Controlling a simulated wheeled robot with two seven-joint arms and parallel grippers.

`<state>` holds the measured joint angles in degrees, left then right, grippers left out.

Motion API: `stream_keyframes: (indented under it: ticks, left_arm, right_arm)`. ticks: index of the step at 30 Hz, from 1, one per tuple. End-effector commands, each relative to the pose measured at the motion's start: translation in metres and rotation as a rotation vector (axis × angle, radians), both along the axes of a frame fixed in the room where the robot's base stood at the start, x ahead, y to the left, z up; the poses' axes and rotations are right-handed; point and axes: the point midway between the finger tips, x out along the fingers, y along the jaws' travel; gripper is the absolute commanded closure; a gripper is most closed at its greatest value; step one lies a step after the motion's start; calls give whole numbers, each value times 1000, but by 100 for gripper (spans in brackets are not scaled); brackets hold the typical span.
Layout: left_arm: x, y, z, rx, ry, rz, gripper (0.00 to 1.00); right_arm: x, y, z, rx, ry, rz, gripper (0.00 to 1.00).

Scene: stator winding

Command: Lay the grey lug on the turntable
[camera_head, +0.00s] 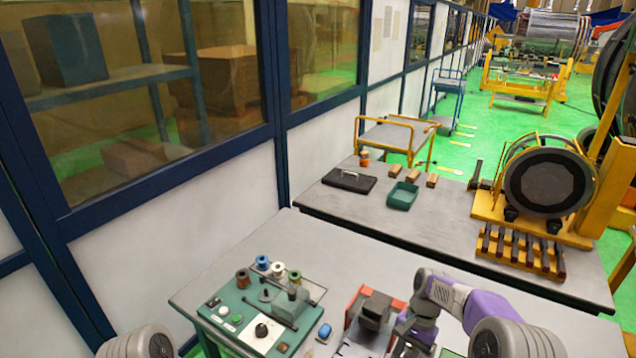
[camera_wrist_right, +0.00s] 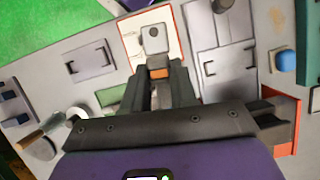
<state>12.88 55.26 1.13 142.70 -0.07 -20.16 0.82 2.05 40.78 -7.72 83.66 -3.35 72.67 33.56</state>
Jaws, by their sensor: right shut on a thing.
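In the right wrist view, my right gripper (camera_wrist_right: 158,75) is shut, with a small orange-brown piece (camera_wrist_right: 158,72) between its fingertips. A light grey lug (camera_wrist_right: 155,38) with a dark round spot shows just beyond the tips, in line with that piece, and appears to be its far end. Behind it is a white pad with a red border (camera_wrist_right: 178,22); I cannot tell whether the lug touches it. In the head view, my right arm reaches down over the near table beside a dark block. I cannot pick out the turntable with certainty. My left gripper is out of view.
The near table (camera_head: 330,252) holds a green board (camera_head: 232,318) with spools and small parts, a red-orange bracket (camera_head: 355,303) and a dark block (camera_head: 376,308). A second table behind carries a green tray (camera_head: 403,196) and a large wheel fixture (camera_head: 545,183). Bare tabletop lies behind the board.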

Motion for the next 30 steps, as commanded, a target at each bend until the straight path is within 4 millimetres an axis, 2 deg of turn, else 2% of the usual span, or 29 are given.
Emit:
stream_keyframes:
  ticks: [3, 10, 19, 21, 30]
  left_arm:
    - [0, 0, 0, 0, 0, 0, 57]
    - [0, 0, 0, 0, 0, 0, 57]
    - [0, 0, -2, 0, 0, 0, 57]
    - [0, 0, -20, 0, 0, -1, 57]
    - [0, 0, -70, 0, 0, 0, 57]
  right_arm:
    - [-12, 18, 7, 0, -1, 269, 100]
    - [-31, 42, 17, 1, 1, 674, 100]
    - [-29, 40, 14, -2, -2, 661, 100]
    - [-30, 40, -4, 1, -2, 660, 100]
    - [-29, 39, -55, 1, -2, 657, 100]
